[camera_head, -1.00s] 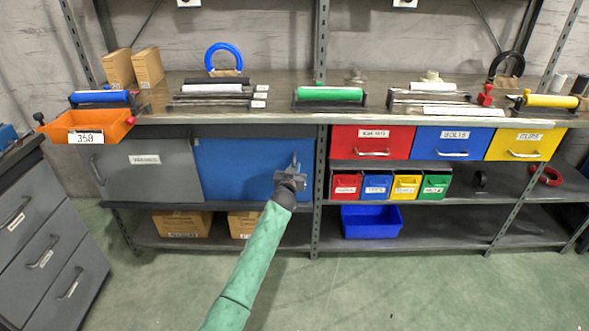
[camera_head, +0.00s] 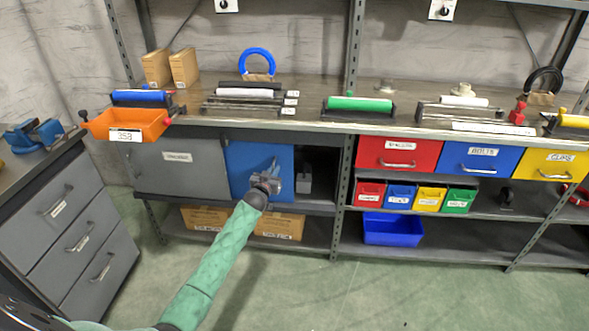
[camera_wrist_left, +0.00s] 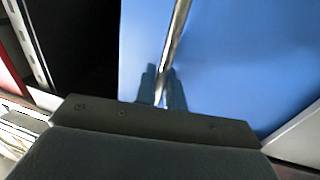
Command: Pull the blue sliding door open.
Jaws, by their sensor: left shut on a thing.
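The blue sliding door (camera_head: 250,164) stands partly open in the cabinet under the workbench. It overlaps the grey door (camera_head: 178,165) on its left, and a dark opening (camera_head: 318,172) shows on its right. My left gripper (camera_head: 272,175) is at the right part of the blue door, shut on its upright metal handle. In the left wrist view the fingers (camera_wrist_left: 163,90) close around the handle bar (camera_wrist_left: 178,35), with the blue door (camera_wrist_left: 225,70) behind it. My right gripper is not in view.
A grey object (camera_head: 304,180) stands inside the opening. An orange bin (camera_head: 128,123) sits at the bench's left end. A grey drawer unit (camera_head: 68,215) stands at the left. Cardboard boxes (camera_head: 280,226) lie on the shelf below. The green floor in front is clear.

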